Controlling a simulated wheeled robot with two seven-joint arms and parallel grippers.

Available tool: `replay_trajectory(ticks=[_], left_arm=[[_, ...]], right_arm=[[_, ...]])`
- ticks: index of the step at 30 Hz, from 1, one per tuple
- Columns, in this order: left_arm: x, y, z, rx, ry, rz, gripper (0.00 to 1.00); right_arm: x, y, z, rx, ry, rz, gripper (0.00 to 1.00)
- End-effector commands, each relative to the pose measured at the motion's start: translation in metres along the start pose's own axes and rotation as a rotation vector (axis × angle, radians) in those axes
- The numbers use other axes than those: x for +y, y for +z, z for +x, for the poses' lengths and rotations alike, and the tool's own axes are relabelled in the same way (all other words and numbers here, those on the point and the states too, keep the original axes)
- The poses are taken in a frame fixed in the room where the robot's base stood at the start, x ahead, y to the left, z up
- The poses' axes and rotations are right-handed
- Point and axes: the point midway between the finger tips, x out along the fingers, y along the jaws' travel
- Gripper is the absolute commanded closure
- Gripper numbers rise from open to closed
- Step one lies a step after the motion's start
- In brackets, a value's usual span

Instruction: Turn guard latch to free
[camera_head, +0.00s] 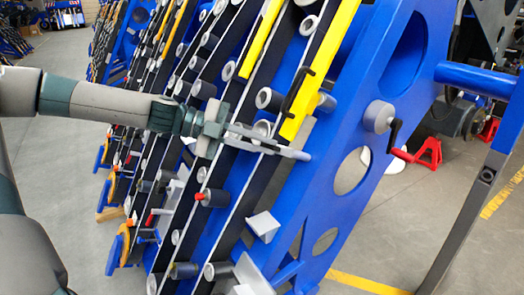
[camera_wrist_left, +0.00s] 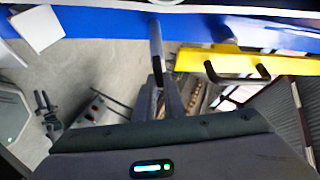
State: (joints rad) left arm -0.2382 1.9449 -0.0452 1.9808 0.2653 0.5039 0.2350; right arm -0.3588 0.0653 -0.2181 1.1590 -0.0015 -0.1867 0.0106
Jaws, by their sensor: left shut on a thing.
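A yellow guard bar (camera_head: 318,70) with a black handle (camera_head: 298,90) runs along the blue frame (camera_head: 375,60) of the chassis. It also shows at the right in the left wrist view (camera_wrist_left: 190,58), with its black handle (camera_wrist_left: 238,72). My left gripper (camera_head: 300,154) reaches in from the left, its fingers at the lower end of the yellow bar. They are closed on a slim dark piece (camera_wrist_left: 157,50), seemingly the guard latch, beside the blue frame. The fingers hide most of it, and I cannot tell its turn angle. My right gripper is not in view.
A grey round knob with a black lever and red tip (camera_head: 380,117) sticks out from the blue frame to the right. Grey rollers and brackets (camera_head: 263,225) line the chassis below my gripper. Grey floor (camera_head: 380,230) is clear at the lower right.

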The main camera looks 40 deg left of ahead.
Motion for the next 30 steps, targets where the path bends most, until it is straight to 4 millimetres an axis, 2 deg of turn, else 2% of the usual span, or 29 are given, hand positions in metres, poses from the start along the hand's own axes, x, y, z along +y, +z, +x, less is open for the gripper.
replay_trajectory(ticks=[12, 27, 28, 30], left_arm=[[0.000, 0.000, 0.000, -0.001, 0.111, 0.194, 1.00], [0.000, 0.000, 0.000, 0.000, 0.124, 0.215, 1.00], [0.000, 0.000, 0.000, 0.000, 0.124, 0.215, 0.86], [0.000, 0.000, 0.000, 0.000, 0.124, 0.215, 0.72]], right_arm=[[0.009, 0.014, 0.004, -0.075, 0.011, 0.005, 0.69], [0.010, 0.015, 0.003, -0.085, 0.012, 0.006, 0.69], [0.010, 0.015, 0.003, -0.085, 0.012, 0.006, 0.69], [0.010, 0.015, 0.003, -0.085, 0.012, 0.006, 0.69]])
